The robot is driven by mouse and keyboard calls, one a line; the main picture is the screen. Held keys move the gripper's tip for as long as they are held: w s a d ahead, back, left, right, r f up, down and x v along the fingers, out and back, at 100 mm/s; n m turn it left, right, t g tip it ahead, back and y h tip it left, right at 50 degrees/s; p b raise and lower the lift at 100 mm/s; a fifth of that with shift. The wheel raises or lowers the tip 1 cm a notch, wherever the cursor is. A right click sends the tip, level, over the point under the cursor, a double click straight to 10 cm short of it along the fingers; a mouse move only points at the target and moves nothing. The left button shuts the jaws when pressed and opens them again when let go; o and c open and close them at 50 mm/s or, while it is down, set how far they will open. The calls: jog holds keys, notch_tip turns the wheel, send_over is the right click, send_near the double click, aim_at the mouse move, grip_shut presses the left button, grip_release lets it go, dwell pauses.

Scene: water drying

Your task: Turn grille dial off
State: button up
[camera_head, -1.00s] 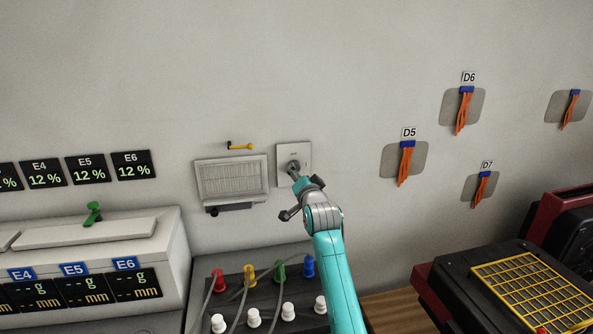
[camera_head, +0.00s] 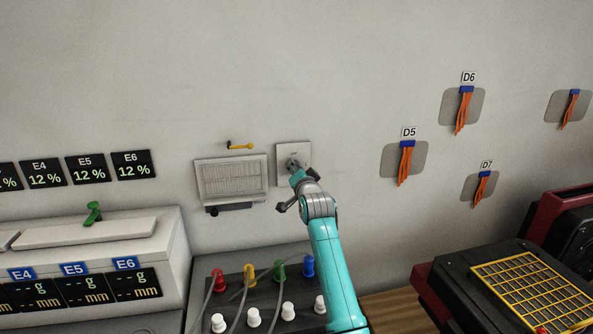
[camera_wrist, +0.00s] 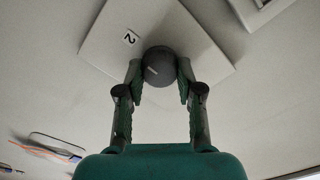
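The dial is a round dark grey knob (camera_wrist: 159,66) with a short white mark. It sits on a white square wall plate (camera_wrist: 110,25), which is marked "2" in the wrist view. In the head view the plate (camera_head: 304,150) is just right of the white grille (camera_head: 232,178), and the knob is partly hidden by my gripper (camera_head: 295,169). In the wrist view my gripper (camera_wrist: 159,72) has one finger on each side of the knob, and both fingertips appear to touch its sides.
A yellow lever (camera_head: 241,146) is on the wall above the grille. Below my arm stands a dark box (camera_head: 252,306) with coloured plugs and cables. Orange cable bundles hang on the wall at the right.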

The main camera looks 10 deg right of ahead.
jog(key=shift+n, duration=0.3)
jog(key=shift+a+f+n, duration=0.1)
jog(key=shift+f+n, duration=0.05)
jog(key=shift+n, duration=8.65)
jog(key=shift+a+f+n, duration=0.1)
jog(key=shift+n, duration=8.7)
jog(key=o, duration=1.2)
jog(key=shift+c, duration=0.2)
